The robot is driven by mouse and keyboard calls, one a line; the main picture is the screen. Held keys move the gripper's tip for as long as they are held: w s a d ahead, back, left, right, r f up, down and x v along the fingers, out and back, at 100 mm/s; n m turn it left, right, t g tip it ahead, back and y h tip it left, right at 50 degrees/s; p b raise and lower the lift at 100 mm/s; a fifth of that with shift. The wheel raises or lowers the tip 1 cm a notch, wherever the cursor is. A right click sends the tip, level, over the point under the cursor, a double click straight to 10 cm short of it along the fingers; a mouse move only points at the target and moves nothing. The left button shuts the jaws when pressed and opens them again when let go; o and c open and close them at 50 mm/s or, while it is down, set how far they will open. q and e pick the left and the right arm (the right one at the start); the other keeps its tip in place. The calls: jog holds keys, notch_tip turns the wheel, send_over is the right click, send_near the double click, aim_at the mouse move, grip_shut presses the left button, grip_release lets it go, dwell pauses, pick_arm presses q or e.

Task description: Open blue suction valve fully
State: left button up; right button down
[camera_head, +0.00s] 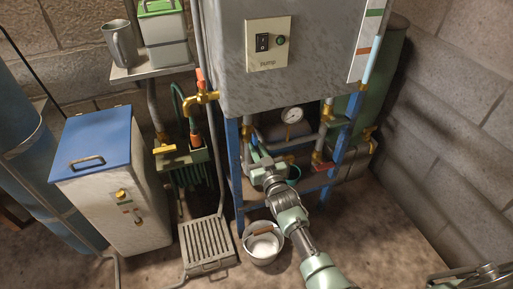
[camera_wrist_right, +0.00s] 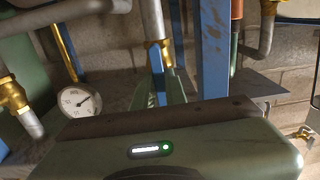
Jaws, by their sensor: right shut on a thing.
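The blue suction valve handle (camera_head: 254,140) is under the grey pump box, between the blue legs of the stand. My right arm reaches in from the bottom, and my right gripper (camera_head: 257,151) is at the blue handle, shut on it. In the right wrist view the blue handle (camera_wrist_right: 157,74) rises from the green fingers (camera_wrist_right: 172,92), below a brass fitting (camera_wrist_right: 158,54). The fingers hide part of the handle, and the valve body is hard to make out.
The pump box (camera_head: 300,70) hangs just above my arm. A pressure gauge (camera_head: 292,115) and a red-handled valve (camera_head: 325,166) are to the right. A white bucket (camera_head: 263,243) stands on the floor beside my arm. A blue-lidded box (camera_head: 92,143) stands left.

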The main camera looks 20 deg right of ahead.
jog(key=shift+f+n, duration=0.1)
jog(key=shift+n, duration=0.2)
jog(key=c, duration=1.5)
grip_release()
pick_arm(q)
jog(key=shift+f, duration=0.1)
pick_arm(e)
jog(key=shift+o, duration=0.2)
jog(key=shift+s, duration=0.1)
